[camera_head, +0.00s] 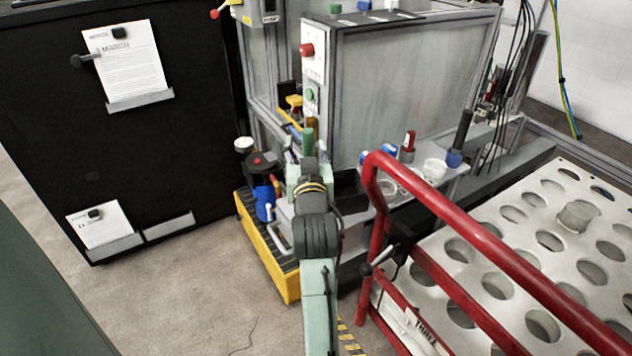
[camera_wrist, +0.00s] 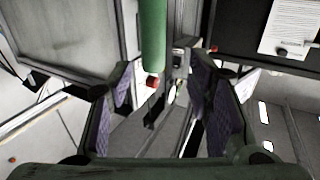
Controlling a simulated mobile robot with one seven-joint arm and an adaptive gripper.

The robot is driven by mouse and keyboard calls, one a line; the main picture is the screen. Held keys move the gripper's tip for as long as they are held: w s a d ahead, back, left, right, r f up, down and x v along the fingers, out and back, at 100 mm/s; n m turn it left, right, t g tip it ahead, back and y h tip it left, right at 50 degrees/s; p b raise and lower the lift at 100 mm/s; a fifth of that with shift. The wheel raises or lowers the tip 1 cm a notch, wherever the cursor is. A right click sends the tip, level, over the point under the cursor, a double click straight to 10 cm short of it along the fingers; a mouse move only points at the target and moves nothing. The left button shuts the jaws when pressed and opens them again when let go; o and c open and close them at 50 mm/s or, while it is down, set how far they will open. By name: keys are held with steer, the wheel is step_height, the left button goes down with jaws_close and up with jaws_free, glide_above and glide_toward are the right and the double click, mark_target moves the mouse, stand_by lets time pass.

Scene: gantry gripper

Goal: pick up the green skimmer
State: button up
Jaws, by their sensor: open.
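The green skimmer shows as an upright green bar (camera_wrist: 153,35) in the wrist view, entering from the top edge and ending near the gap between my fingertips. In the head view a short green upright piece (camera_head: 308,141) stands just beyond my gripper, and it looks like the same thing. The skimmer's other end is not visible. My gripper (camera_wrist: 160,80) is open, with one finger on each side of the gap and nothing held. In the head view my gripper (camera_head: 307,166) partly hides what lies behind it. I cannot tell whether the fingers touch the bar.
A grey cabinet (camera_head: 400,85) with a red button (camera_head: 307,50) stands behind. A shelf with cups (camera_head: 434,168) is to the right of my arm. A red rail (camera_head: 470,232) and perforated table (camera_head: 520,235) fill the right. A yellow-edged platform (camera_head: 268,255) lies left below.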

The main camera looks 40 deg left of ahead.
mark_target(308, 139)
steer(key=p+x, duration=0.1)
steer(key=x, duration=0.2)
steer(key=p+x, duration=0.1)
steer(key=x, duration=0.2)
steer(key=shift+w+d+f, duration=0.1)
steer(key=shift+w+d, duration=0.1)
steer(key=shift+d, duration=0.1)
steer(key=shift+c, duration=0.5)
jaws_close()
